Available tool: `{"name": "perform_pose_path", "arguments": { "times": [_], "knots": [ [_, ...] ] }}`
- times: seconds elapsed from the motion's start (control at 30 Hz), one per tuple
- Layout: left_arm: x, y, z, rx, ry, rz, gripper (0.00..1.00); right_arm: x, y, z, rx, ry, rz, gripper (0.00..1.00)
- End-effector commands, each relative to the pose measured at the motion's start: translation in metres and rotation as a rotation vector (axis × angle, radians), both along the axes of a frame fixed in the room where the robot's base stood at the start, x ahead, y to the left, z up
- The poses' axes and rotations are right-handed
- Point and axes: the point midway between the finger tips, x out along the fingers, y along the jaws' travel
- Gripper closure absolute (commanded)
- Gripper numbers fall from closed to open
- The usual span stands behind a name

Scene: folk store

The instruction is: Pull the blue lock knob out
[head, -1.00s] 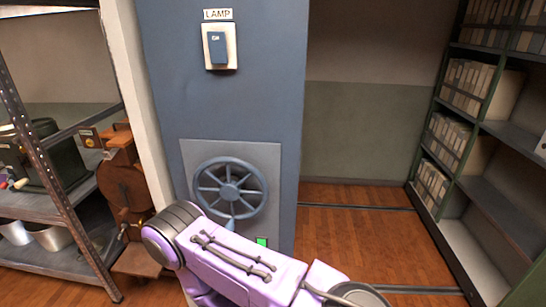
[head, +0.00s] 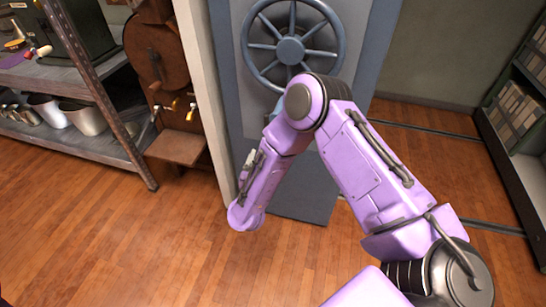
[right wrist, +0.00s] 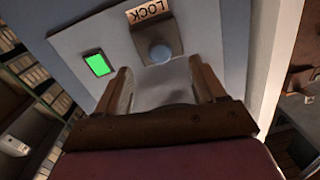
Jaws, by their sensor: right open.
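The blue lock knob (right wrist: 160,53) is a round, dull blue button on a dark mount under a LOCK label (right wrist: 149,11) in the right wrist view. My right gripper (right wrist: 166,82) is open there. Its two brown fingers point at the panel, one on each side below the knob, and nothing is seen between them. I cannot tell whether they touch the panel. In the head view my purple right arm covers the lock area, and the right gripper is hidden. My left gripper is not in view.
A spoked handwheel (head: 291,50) is on the blue cabinet above my arm. A lit green indicator (right wrist: 97,65) is left of the knob. A metal shelf (head: 110,140) and a brown wooden machine (head: 158,58) stand at left. The wooden floor (head: 130,245) in front is clear.

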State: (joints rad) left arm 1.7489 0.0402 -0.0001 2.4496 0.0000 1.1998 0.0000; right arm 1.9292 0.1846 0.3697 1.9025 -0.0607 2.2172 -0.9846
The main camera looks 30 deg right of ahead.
Motion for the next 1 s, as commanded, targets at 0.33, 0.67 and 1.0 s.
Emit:
{"name": "perform_pose_path", "arguments": {
  "times": [0.33,0.67,1.0],
  "knots": [
    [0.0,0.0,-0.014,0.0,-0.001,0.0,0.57,0.034,-0.035,0.005,-0.015,-0.043,-0.072,0.3],
    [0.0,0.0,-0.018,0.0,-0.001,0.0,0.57,0.072,-0.078,0.005,-0.016,-0.04,-0.065,0.3],
    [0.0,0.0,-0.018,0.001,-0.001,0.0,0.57,0.076,-0.082,0.005,-0.017,-0.04,-0.062,0.37]
  ]
}}
